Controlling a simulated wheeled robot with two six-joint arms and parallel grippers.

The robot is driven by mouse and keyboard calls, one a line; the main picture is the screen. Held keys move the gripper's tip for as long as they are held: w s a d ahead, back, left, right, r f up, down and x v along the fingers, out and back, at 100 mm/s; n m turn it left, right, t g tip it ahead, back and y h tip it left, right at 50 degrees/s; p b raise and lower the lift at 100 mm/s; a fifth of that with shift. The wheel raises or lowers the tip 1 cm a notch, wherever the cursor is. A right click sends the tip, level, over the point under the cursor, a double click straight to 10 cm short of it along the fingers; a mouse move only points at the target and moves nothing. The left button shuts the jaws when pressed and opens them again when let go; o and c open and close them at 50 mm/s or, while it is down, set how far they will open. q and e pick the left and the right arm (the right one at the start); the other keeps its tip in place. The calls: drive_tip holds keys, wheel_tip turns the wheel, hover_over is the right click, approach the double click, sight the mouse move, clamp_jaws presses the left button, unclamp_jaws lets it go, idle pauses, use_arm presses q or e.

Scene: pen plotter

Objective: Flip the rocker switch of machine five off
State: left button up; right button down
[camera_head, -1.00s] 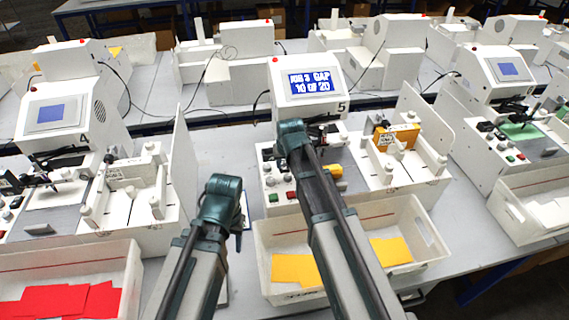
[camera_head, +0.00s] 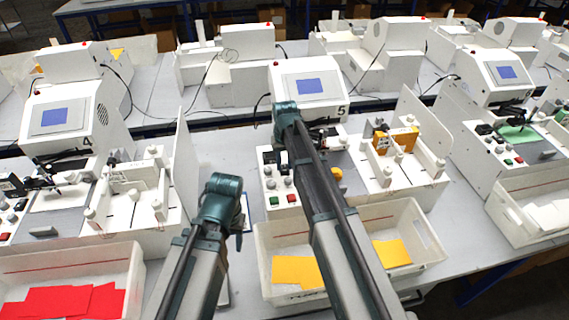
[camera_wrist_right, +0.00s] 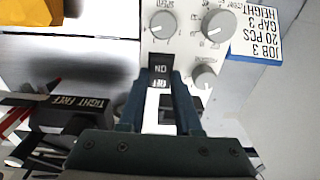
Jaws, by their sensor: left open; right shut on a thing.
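Machine five (camera_head: 305,84) stands in the middle of the head view, with a "5" on its front. Its screen (camera_head: 309,86) is plain blue, without text. The black rocker switch (camera_wrist_right: 160,68) shows in the right wrist view on the white control panel, marked ON and OFF; the picture reads upside down. My right gripper (camera_wrist_right: 161,82) has its dark fingertips close on both sides of the rocker, shut on it. In the head view my right arm hides these fingers. My left arm is raised left of machine five; its gripper fingers do not show.
Grey knobs (camera_wrist_right: 163,25) sit beside the rocker, and a job card (camera_wrist_right: 262,32) stands close by. Red and green buttons (camera_head: 291,198) are on the panel. A white bin (camera_head: 262,262) with yellow cards is in front. Machine four (camera_head: 68,118) is at left.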

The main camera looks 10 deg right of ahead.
sight(285, 170)
drive_tip(key=c, duration=0.6)
unclamp_jaws()
wheel_tip(285, 170, up, 14)
drive_tip(key=p, duration=1.3)
drive_tip(key=shift+s+p, duration=0.4)
drive_tip(key=shift+s, duration=0.05)
drive_tip(key=shift+f, duration=0.15)
